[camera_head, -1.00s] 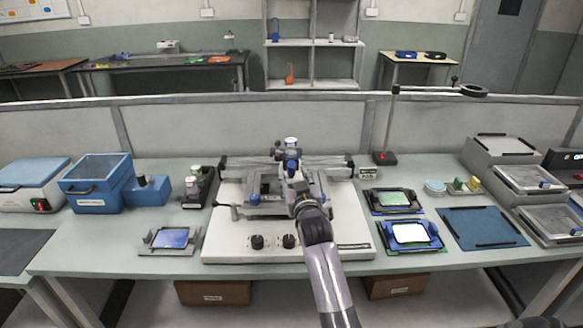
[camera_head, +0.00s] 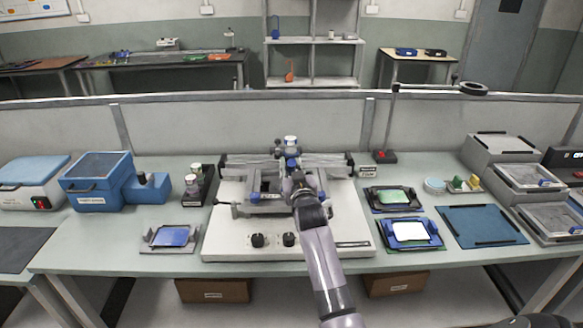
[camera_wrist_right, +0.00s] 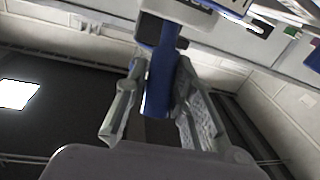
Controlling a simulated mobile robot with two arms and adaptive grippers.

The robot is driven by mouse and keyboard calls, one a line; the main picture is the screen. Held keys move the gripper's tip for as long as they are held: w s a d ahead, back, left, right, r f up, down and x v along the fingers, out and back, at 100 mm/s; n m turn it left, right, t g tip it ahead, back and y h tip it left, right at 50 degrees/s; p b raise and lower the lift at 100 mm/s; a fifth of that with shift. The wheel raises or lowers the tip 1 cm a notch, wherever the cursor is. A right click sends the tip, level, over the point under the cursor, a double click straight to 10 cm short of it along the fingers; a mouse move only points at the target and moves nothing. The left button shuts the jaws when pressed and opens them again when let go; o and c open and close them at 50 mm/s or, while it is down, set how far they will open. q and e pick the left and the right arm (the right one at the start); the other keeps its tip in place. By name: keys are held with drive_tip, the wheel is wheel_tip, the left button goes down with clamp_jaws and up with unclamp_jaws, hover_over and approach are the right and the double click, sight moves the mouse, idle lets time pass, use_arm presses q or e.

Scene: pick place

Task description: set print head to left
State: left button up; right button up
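The printer (camera_head: 220,235) stands mid-table, a white base with two black knobs and a grey cross rail. The print head (camera_head: 291,150), with a white-and-blue top, sits near the middle of the rail. My right gripper (camera_head: 296,180) is just in front of the head, partly hidden by its own wrist. In the wrist view, the fingers of my right gripper (camera_wrist_right: 160,95) stand apart on both sides of a blue handle (camera_wrist_right: 160,80) hanging from a pale part. A dark gap shows beside the handle; firm contact is not visible. My left gripper is out of view.
A tray with a blue plate (camera_head: 172,237) lies left of the printer. Framed trays with a green plate (camera_head: 393,197) and a white plate (camera_head: 410,232) lie right. Blue boxes (camera_head: 98,180) stand left; a lamp stand (camera_head: 385,155) stands behind right.

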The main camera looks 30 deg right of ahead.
clamp_jaws()
idle(0.3)
